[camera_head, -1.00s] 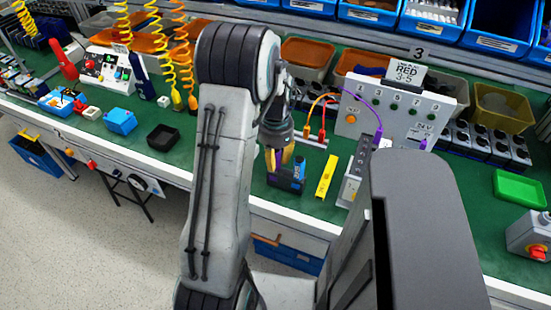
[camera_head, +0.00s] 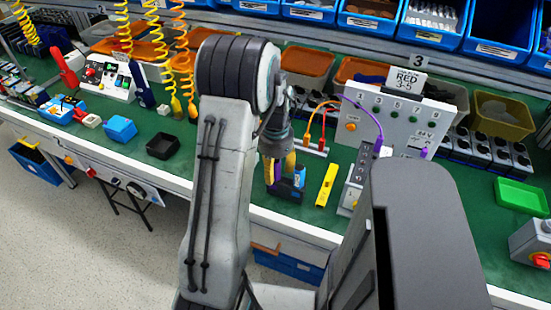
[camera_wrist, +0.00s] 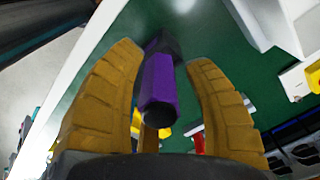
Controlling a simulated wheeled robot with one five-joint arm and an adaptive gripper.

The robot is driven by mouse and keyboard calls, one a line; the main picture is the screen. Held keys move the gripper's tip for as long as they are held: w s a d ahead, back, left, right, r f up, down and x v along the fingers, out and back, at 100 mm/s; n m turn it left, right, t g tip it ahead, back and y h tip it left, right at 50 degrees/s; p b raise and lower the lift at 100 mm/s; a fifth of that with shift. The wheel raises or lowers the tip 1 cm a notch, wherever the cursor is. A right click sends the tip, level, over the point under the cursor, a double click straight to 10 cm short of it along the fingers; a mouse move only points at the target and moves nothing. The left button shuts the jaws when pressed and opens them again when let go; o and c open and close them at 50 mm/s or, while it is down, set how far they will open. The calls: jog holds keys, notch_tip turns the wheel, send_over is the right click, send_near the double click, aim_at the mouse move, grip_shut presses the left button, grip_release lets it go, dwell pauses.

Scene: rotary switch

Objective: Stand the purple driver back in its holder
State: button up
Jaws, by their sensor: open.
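The purple driver (camera_wrist: 158,85) shows in the wrist view as a purple handle with a black end cap facing the camera. It lies between the two yellow-brown fingers of my gripper (camera_wrist: 167,62), which are spread, with a clear gap on the right side. In the head view my gripper (camera_head: 280,168) points down over the green bench, and a strip of purple (camera_head: 269,173) shows beside its fingers. A dark block with a blue part (camera_head: 291,186) stands right there, partly hidden by the fingers. I cannot tell whether it is the driver's holder.
A yellow bar (camera_head: 326,185) lies to the right. A grey panel (camera_head: 400,115) with buttons and cables stands behind it. A small black box (camera_head: 163,146) and a blue box (camera_head: 120,128) sit to the left. The bench's pale front edge (camera_head: 270,215) is close.

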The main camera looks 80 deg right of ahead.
notch_tip(320, 180, up, 12)
jog(key=shift+f, duration=0.1)
dwell(0.5)
dwell(0.5)
jog(key=shift+d+n, duration=0.35)
jog(key=shift+n, duration=0.65)
jog(key=shift+d+f+n+h, duration=0.1)
jog(key=shift+f+n+h, duration=0.15)
jog(key=shift+n, duration=0.25)
jog(key=a+f+n+y, duration=0.1)
jog(key=a+f+n, duration=0.2)
jog(key=a+f, duration=0.1)
jog(key=w+a+r+n+t, duration=0.1)
jog(key=w+a+r+n, duration=0.2)
jog(key=w+a+n, duration=0.4)
jog(key=w+a+r+n+t, duration=0.1)
jog(key=w+a+r+n, duration=0.2)
jog(key=a, duration=1.4)
jog(key=w+a+r+n+t+p, duration=0.1)
jog(key=w+a+r+n, duration=0.2)
jog(key=w+a+n, duration=0.7)
jog(key=shift+w+a+n+h, duration=0.35)
jog(key=shift+w+a+n, duration=0.1)
jog(key=shift+a, duration=0.85)
